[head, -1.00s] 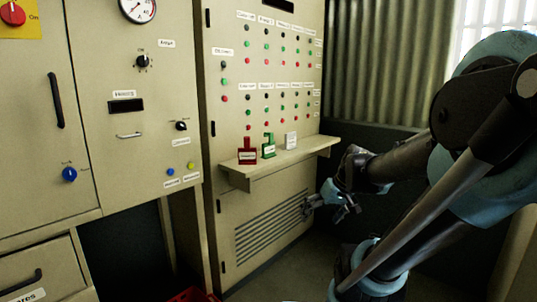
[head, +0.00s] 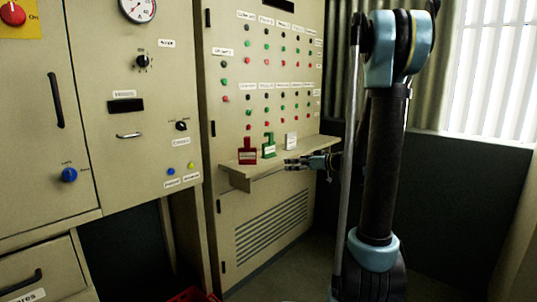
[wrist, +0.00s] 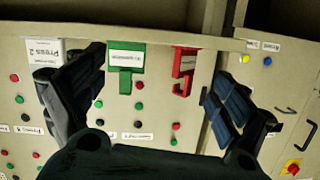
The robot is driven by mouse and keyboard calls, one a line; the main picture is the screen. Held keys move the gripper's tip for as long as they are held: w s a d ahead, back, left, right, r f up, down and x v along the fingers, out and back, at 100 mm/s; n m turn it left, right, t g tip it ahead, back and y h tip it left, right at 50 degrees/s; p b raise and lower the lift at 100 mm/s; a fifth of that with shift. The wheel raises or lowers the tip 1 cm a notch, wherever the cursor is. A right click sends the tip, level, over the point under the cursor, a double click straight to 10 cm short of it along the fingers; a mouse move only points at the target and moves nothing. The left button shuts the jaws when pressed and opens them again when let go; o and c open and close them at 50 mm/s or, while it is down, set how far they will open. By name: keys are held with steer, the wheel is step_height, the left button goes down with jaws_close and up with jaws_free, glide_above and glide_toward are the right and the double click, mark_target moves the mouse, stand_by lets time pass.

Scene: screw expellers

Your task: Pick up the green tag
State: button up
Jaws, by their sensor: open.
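The green tag (head: 268,150) stands upright on a narrow shelf on the front of the control cabinet, between a red tag (head: 247,154) and a white tag (head: 291,141). My gripper (head: 291,163) is at the shelf's front edge, to the right of and slightly lower in the picture than the green tag. In the wrist view the green tag (wrist: 125,72) shows upside down between my open fingers (wrist: 152,92), nearer the left one. The red tag (wrist: 184,68) also shows between the fingers. The white tag (wrist: 44,52) is partly behind the left finger. My jaws hold nothing.
The beige shelf (head: 240,172) juts out from the cabinet. The panel (head: 264,60) behind it carries rows of coloured buttons. A second cabinet (head: 95,150) with knobs stands at left, and a red crate (head: 193,295) shows at the bottom. Space in front of the shelf looks clear.

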steer(key=w+d+t+y, duration=0.1)
steer(key=w+d+t, duration=0.1)
steer(key=w, duration=0.4)
glide_toward(270, 149)
steer(key=shift+n, duration=0.4)
steer(key=x, duration=0.5)
steer(key=shift+w+d+f, duration=0.1)
steer(key=shift+d+f, duration=0.05)
steer(key=shift+f, duration=0.25)
steer(key=shift+r+x, duration=0.15)
steer(key=shift+x, duration=1.2)
steer(key=shift+r+x, duration=0.15)
steer(key=shift+x, duration=1.15)
steer(key=c, duration=1.2)
